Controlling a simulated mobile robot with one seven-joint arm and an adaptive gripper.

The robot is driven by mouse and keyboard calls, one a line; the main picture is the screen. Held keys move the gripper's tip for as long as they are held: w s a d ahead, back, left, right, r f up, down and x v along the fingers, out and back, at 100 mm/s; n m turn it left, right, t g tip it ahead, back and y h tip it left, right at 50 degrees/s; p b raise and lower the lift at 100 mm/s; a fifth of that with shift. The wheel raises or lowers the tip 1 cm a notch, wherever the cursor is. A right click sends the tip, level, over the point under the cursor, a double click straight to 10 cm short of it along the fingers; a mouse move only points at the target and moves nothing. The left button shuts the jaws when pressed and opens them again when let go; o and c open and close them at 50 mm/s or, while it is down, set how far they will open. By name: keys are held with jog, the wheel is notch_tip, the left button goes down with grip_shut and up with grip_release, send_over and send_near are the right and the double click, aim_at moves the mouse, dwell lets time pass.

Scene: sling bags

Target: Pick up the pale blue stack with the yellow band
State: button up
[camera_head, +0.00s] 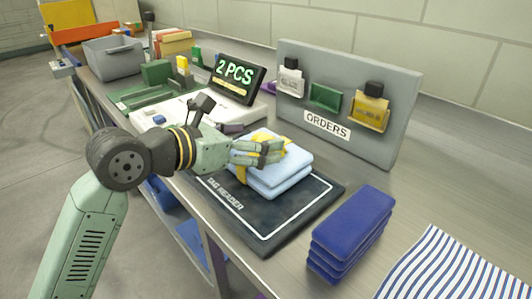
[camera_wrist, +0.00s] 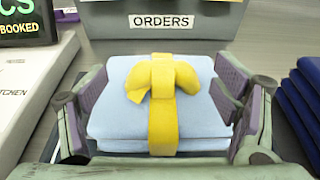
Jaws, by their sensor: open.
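The pale blue stack (camera_head: 283,181) of folded cloths lies on the dark tag reader mat (camera_head: 262,240). A yellow band (camera_wrist: 163,130) with a bow on top runs round it. In the wrist view the stack (camera_wrist: 112,117) fills the middle, between my fingers. My gripper (camera_head: 257,153) is at the stack, and in the head view its fingers hide part of the stack and band. I cannot tell whether either pad touches the cloth.
A dark blue folded stack (camera_head: 352,229) lies right of the mat, beside a striped cloth (camera_head: 450,268). A "2 PCS" display (camera_head: 236,78), white box (camera_head: 185,112) and grey bin (camera_head: 113,60) are further left.

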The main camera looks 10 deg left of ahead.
aim_at(264, 137)
jog(key=x, duration=0.3)
jog(key=shift+d+p, duration=0.25)
jog(key=shift+p, duration=0.1)
jog(key=shift+c, duration=0.2)
jog(key=shift+r, duration=0.1)
grip_shut()
dwell(0.5)
